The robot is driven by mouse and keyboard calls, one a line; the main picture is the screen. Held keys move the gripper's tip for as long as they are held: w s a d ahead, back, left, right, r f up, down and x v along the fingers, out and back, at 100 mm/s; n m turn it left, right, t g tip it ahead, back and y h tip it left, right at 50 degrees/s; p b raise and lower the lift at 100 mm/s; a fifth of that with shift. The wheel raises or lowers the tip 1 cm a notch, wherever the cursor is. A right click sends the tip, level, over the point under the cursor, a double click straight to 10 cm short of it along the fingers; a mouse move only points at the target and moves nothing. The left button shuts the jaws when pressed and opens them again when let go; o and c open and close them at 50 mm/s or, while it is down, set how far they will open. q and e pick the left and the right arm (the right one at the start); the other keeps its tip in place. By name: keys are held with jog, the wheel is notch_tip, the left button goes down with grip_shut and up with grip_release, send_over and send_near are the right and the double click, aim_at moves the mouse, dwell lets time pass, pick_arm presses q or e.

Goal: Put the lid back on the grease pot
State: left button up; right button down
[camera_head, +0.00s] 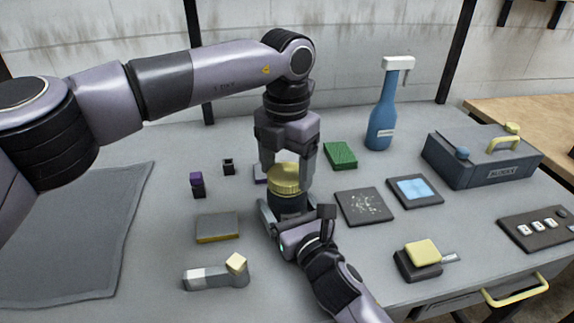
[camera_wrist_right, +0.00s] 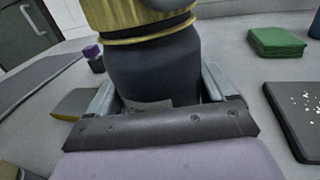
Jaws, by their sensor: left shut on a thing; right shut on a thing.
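The grease pot (camera_head: 287,203) is a dark round pot standing upright on the grey table. Its yellow ribbed lid (camera_head: 284,178) sits at the top of the pot. My left gripper (camera_head: 286,170) comes down from above and is shut on the lid. My right gripper (camera_head: 285,218) is low at the table and shut on the pot body. In the right wrist view the pot (camera_wrist_right: 152,68) stands between the two fingers, with the yellow lid (camera_wrist_right: 130,15) above it. A thin yellow ring shows just below the lid there. I cannot tell if the lid is fully seated.
A grey toolbox (camera_head: 480,160) stands far right. A sponge block (camera_head: 218,228) and a grey-white tool (camera_head: 212,277) lie left. A grey mat (camera_head: 75,235) covers the left table.

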pick_arm(q)
jog(key=m, duration=0.7)
jog(key=shift+m, duration=0.4)
jog(key=m, duration=0.4)
jog(key=shift+w, duration=0.1)
jog(key=m, duration=0.9)
jog(key=shift+w+m, duration=0.1)
jog(key=shift+m, duration=0.2)
jog(key=m, duration=0.9)
jog(key=shift+d, duration=0.1)
jog(key=m, duration=0.4)
jog(key=o, duration=1)
